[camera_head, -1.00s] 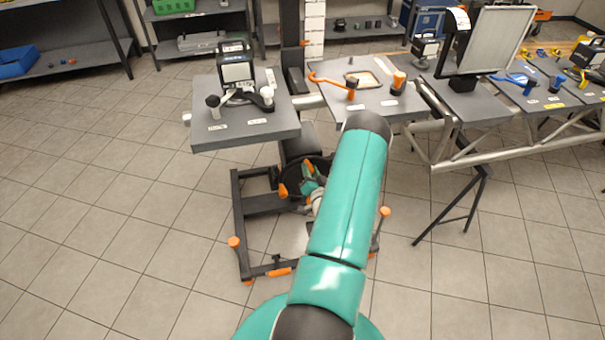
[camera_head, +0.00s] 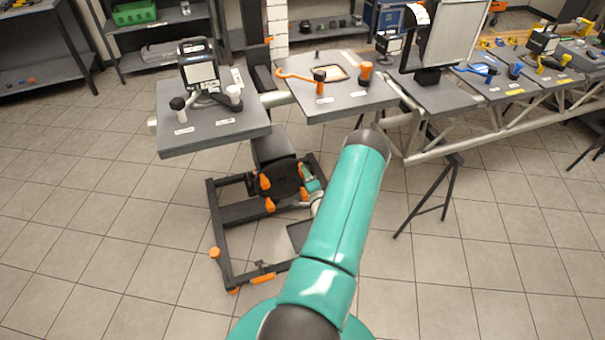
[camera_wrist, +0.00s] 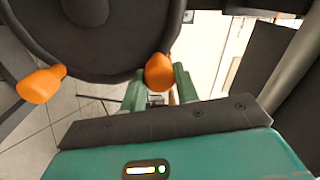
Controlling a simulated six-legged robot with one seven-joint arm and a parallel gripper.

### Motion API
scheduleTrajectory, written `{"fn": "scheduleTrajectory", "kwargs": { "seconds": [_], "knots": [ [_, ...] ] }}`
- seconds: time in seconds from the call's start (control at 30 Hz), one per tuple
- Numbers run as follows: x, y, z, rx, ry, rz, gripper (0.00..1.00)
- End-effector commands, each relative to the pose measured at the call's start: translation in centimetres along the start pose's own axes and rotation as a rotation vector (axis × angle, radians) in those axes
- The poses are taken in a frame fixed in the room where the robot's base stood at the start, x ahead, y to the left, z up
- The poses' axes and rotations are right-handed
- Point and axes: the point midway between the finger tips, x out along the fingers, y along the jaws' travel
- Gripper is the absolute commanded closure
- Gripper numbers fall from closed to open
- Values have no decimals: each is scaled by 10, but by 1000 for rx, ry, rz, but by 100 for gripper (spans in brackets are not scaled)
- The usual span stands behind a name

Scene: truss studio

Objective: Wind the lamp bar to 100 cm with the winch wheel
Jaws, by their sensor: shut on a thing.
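The winch wheel (camera_head: 285,180) is a dark disc with several orange knobs, low on the black wheeled stand. In the wrist view the wheel (camera_wrist: 90,35) fills the upper left. My gripper (camera_wrist: 160,82) has its two teal fingers on either side of one orange knob (camera_wrist: 159,72) at the wheel's lower rim and is shut on it. Another orange knob (camera_wrist: 41,85) is free at the left. In the head view my gripper (camera_head: 310,187) is at the wheel's right side, partly hidden by my arm. I cannot tell surely which part is the lamp bar. No height reading is legible.
The stand's black base frame (camera_head: 225,240) has orange feet near the floor. Grey worktops (camera_head: 215,130) and a silver truss (camera_head: 480,140) lie above and to the right, with a black trestle leg (camera_head: 450,195) below. Open tiled floor lies left and right.

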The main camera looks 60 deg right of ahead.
Motion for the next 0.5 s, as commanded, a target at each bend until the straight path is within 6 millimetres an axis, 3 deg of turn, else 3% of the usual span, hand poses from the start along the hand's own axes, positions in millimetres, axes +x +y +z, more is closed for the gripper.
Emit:
{"fn": "scheduleTrajectory", "kwargs": {
  "seconds": [0.5],
  "knots": [
    [-3, 9, 4, 52, -8, 14, 100]
  ]
}}
